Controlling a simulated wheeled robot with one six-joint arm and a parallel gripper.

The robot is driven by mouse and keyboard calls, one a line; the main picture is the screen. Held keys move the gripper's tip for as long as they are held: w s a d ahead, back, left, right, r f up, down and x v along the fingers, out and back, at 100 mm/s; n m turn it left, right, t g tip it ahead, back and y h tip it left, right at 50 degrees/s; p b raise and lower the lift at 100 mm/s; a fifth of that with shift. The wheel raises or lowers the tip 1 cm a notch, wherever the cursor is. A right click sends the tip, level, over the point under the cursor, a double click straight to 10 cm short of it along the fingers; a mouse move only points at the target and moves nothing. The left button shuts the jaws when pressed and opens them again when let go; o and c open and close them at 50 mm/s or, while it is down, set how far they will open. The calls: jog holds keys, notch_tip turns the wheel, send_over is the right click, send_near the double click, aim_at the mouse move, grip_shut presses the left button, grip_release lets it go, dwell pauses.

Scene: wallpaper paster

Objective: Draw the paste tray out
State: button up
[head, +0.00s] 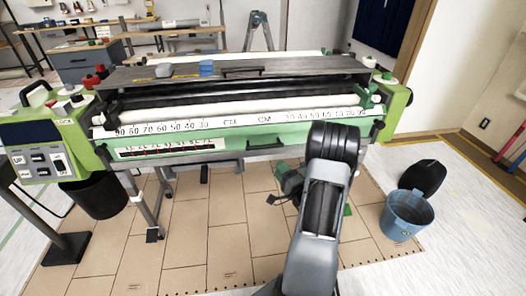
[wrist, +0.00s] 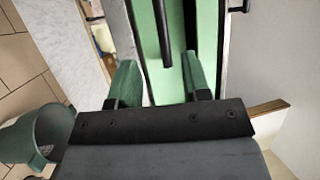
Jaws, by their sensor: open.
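The paste tray (head: 225,138) is the green-fronted part low on the front of the pasting machine. Its black handle (head: 265,143) is just left of my arm in the head view. In the wrist view the tray's green front (wrist: 150,45) runs up the picture, with the dark handle bar (wrist: 163,35) along it. My gripper (wrist: 161,62) is open, with one green finger on each side of the handle's lower end in the picture. I cannot tell whether the fingers reach around the bar or stop short of it.
A blue bucket (head: 407,215) stands on the floor at right, beside a black bin (head: 428,177). A machine leg (head: 146,205) stands left of centre. The tiled floor in front is mostly clear.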

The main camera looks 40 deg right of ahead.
aim_at(263, 147)
jog(key=b+x, duration=0.1)
jog(key=x, duration=1.1)
jog(key=shift+w+r, duration=0.1)
jog(key=shift+w, duration=0.25)
jog(key=shift+c, duration=0.4)
grip_shut()
jog(key=shift+a, duration=0.1)
